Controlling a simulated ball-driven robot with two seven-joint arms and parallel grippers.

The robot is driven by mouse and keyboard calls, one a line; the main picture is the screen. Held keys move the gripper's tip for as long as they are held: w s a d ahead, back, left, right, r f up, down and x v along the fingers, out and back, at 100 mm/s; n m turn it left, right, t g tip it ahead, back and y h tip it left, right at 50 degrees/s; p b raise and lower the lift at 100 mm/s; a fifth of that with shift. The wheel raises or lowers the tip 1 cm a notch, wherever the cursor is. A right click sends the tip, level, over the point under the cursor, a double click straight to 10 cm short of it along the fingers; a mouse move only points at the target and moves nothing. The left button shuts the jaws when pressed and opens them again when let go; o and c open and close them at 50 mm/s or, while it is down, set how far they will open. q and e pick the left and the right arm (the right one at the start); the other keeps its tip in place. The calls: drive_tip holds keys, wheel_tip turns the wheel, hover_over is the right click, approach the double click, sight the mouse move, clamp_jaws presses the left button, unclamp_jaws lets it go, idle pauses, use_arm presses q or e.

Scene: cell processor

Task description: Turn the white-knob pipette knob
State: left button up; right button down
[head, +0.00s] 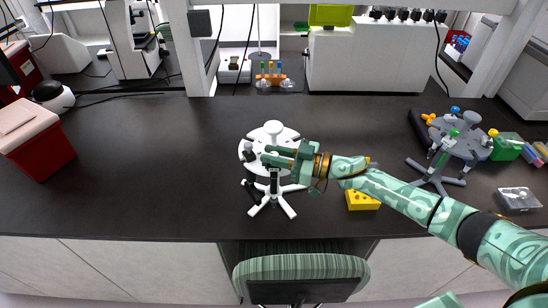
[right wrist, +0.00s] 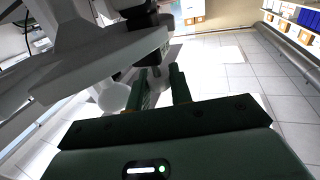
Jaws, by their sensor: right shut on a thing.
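The white pipette stand (head: 283,136), a round carousel on splayed legs, stands at the middle of the dark bench. A dark-bodied pipette (head: 274,182) hangs upright at its front, and another pipette (head: 248,152) hangs at its left. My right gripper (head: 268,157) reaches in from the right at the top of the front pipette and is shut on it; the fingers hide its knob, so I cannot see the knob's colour. In the right wrist view the two fingers (right wrist: 160,85) stand close together below the pale stand and dark parts. My left gripper is not in view.
A yellow block (head: 363,200) lies just under my right arm. A grey stand (head: 462,140) with colourful pipettes is at the right, near a green box (head: 506,147) and a clear case (head: 519,199). A red box (head: 38,145) sits at the left. The bench's left middle is clear.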

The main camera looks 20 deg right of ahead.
drive_tip(key=n+g+y+b, duration=0.1)
drive_tip(key=g+b, duration=0.1)
drive_tip(key=n+g+b, duration=0.1)
drive_tip(key=g+b, duration=0.1)
drive_tip(key=n+g+y+b, duration=0.1)
drive_tip(key=n+g+b, duration=0.1)
drive_tip(key=shift+f+y, duration=0.25)
drive_tip(key=shift+y, duration=0.05)
drive_tip(key=shift+r+n+g+b, duration=0.2)
drive_tip(key=shift+n+g+b, duration=0.4)
drive_tip(key=shift+g+b, duration=0.15)
drive_tip(key=c, duration=1.3)
unclamp_jaws()
drive_tip(key=d+b, duration=0.1)
drive_tip(key=d, duration=0.4)
drive_tip(key=s+d+b, duration=0.1)
drive_tip(key=d, duration=0.4)
drive_tip(key=s+d+b, duration=0.1)
drive_tip(key=d+b, duration=0.1)
drive_tip(key=d, duration=0.4)
drive_tip(key=shift+d, duration=0.1)
drive_tip(key=shift+s+f, duration=0.1)
